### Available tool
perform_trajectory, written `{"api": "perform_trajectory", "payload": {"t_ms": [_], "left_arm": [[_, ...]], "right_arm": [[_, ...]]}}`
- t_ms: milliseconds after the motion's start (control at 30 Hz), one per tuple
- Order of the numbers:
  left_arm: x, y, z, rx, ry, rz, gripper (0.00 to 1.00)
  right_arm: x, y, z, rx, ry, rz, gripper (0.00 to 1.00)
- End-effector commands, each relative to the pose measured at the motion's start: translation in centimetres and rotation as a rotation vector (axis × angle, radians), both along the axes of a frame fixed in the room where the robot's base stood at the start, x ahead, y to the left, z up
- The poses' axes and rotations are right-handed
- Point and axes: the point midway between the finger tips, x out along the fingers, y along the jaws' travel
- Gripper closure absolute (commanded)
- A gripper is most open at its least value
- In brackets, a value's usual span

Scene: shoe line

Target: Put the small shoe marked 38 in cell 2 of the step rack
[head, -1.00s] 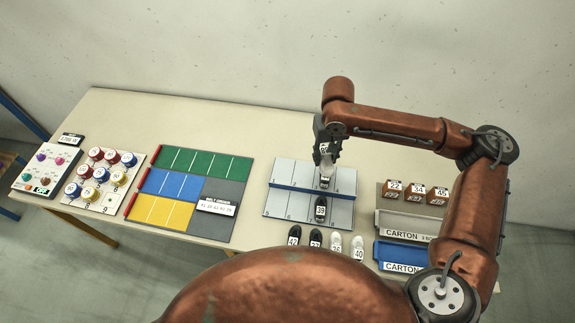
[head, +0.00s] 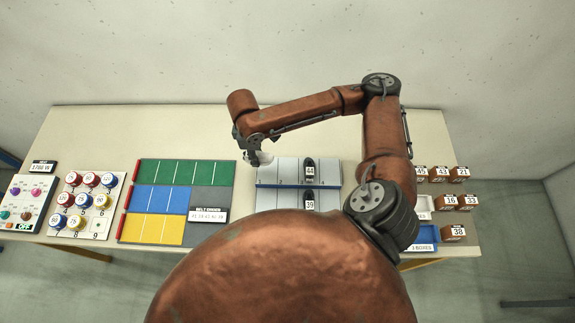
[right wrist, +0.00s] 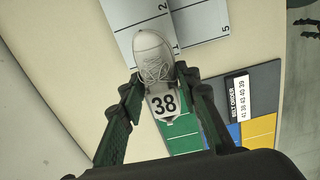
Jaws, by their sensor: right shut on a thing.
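The small white shoe marked 38 (right wrist: 153,60) is held between the fingers of my right gripper (right wrist: 158,93) in the right wrist view. Its number label faces the camera. In the head view the right gripper (head: 258,152) is at the left back corner of the step rack (head: 268,176), with the white shoe (head: 264,159) partly hidden below it. In the wrist view the rack (right wrist: 203,22) lies beyond the toe, which overlaps the area of cell 1; the cell marked 2 is farther on. Whether the shoe touches the rack I cannot tell.
Dark shoes marked 44 (head: 309,171) and 39 (head: 309,200) stand in the rack. A coloured mat (head: 215,165) with a belt order card (head: 208,215) lies left of it. Small numbered boxes (head: 438,174) and a blue carton tray (head: 428,233) are at right. My body hides the front.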

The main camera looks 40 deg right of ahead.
Motion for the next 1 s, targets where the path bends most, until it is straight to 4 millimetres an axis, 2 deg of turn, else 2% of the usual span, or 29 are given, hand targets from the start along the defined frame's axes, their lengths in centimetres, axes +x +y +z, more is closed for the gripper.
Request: {"api": "perform_trajectory", "payload": {"t_ms": [33, 100, 400, 600, 733, 833, 1000], "left_arm": [[0.1, 0.0, 1.9, 0.001, -0.002, 0.000, 0.51], [0.2, 0.0, 3.2, 0.001, -0.003, 0.000, 0.51], [0.3, 0.1, 8.8, 0.000, -0.005, 0.000, 0.51], [0.2, 0.1, 11.4, 0.000, -0.004, 0.000, 0.51], [0.2, 0.1, 12.2, 0.000, -0.004, 0.000, 0.51], [0.2, 0.1, 12.1, 0.000, -0.004, 0.000, 0.51], [0.1, 0.1, 9.8, 0.001, -0.002, 0.000, 0.51]], "right_arm": [[-1.5, -0.3, 0.3, 0.001, 0.011, 0.114, 0.94], [-3.3, -0.7, -0.2, 0.002, 0.018, 0.291, 0.94], [-11.3, -1.8, -0.4, 0.019, 0.033, 1.029, 0.94], [-15.6, -2.0, 0.4, 0.028, 0.027, 1.411, 0.94], [-17.1, -2.0, 0.8, 0.030, 0.023, 1.552, 0.94], [-17.5, -2.1, 0.7, 0.027, 0.021, 1.605, 0.94], [-16.3, -3.0, -0.5, 0.021, 0.020, 1.622, 0.94]]}}
